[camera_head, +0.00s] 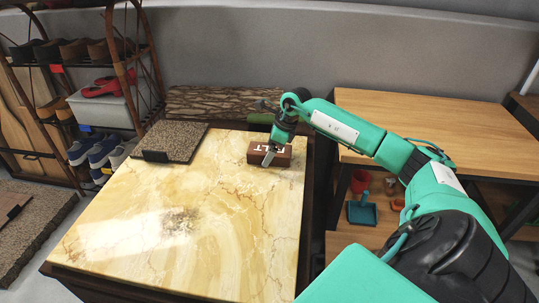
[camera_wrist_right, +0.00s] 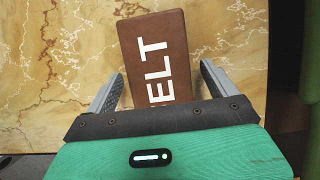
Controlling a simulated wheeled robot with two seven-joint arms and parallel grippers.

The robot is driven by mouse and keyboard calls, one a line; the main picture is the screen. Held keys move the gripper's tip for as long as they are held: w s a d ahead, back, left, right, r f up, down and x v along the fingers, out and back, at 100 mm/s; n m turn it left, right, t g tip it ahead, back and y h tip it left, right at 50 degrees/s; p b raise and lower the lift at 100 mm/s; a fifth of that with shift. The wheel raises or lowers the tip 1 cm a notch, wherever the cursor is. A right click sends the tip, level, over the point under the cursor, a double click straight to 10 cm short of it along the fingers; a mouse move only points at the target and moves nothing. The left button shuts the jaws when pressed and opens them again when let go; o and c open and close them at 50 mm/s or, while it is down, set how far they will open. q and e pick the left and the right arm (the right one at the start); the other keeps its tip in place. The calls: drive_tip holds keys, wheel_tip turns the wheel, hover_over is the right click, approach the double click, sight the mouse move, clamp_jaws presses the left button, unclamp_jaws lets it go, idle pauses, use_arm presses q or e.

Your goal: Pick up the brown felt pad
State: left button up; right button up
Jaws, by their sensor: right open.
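The brown felt pad (camera_head: 257,155) is a small brown block with white lettering on top. It lies on the marble-look table (camera_head: 190,230) near its back right corner. In the right wrist view the felt pad (camera_wrist_right: 154,60) shows "ELT" in white and reaches down behind the gripper's body. My right gripper (camera_head: 268,158) is over the pad. Its two fingers (camera_wrist_right: 160,88) are open, one on each side of the pad, with table showing between each finger and the pad. Whether the fingertips touch the table cannot be told. My left gripper is not in view.
A dark grey-brown mat (camera_head: 172,141) lies at the table's back left. A bark-patterned board (camera_head: 217,102) stands behind the table. A shoe rack (camera_head: 95,90) is at left, a wooden bench (camera_head: 440,125) at right.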

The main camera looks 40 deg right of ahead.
drive_tip(key=shift+a+f, duration=0.1)
drive_tip(key=shift+f, duration=0.2)
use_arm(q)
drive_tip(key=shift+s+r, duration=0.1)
use_arm(e)
drive_tip(key=c, duration=1.1)
use_arm(q)
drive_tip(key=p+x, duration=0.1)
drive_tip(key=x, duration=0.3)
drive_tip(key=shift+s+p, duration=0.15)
drive_tip(key=shift+p, duration=0.25)
use_arm(e)
wheel_tip(320, 180, up, 20)
drive_tip(key=shift+r, duration=0.1)
